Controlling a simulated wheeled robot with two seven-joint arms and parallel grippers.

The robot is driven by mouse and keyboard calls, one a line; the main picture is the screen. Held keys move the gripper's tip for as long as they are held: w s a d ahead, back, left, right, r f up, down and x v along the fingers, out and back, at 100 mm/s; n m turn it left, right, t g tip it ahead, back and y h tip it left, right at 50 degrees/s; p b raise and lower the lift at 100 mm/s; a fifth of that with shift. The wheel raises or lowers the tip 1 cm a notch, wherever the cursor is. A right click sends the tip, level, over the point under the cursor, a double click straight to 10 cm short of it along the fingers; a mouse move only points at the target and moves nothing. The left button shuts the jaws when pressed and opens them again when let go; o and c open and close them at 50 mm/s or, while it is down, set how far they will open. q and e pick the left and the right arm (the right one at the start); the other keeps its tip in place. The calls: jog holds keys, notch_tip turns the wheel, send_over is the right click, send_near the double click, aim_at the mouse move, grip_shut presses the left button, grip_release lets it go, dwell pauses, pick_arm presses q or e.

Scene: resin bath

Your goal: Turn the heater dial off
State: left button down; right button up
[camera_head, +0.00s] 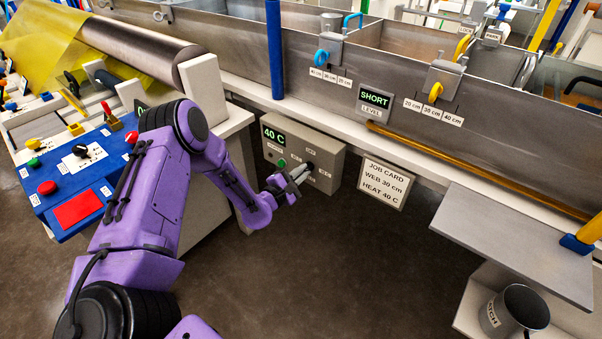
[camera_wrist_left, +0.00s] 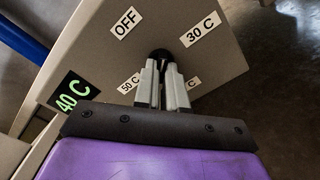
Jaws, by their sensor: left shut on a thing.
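The heater box (camera_head: 325,150) is a beige box low under the long metal bath, with a lit green "40 C" display (camera_head: 273,135). The left wrist view shows its face (camera_wrist_left: 105,50) with OFF (camera_wrist_left: 127,22), 30 C (camera_wrist_left: 199,29) and 50 C (camera_wrist_left: 129,83) labels; another label beside the fingers is partly hidden. The black dial (camera_wrist_left: 161,57) sits amid these labels, partly covered by the fingers; its pointer is hidden. My left gripper (camera_head: 300,172) is at the box front, and its fingers (camera_wrist_left: 163,72) are shut on the dial. My right gripper is not in view.
A job card (camera_head: 384,183) reading "WEB 30 cm, HEAT 40 C" hangs right of the box. A blue control panel (camera_head: 70,185) stands at the left. A grey shelf (camera_head: 520,245) juts out at the right. The dark floor below the box is clear.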

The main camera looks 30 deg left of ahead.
pick_arm(q)
jog(key=shift+f+n+b, duration=0.1)
jog(key=shift+n+b, duration=0.65)
jog(key=shift+n, duration=4.35)
jog(key=shift+d, duration=0.1)
jog(key=c, duration=1.2)
grip_release()
jog(key=s+p, duration=0.1)
jog(key=s, duration=0.9)
jog(key=shift+s+a, duration=0.3)
jog(key=shift+a, duration=0.15)
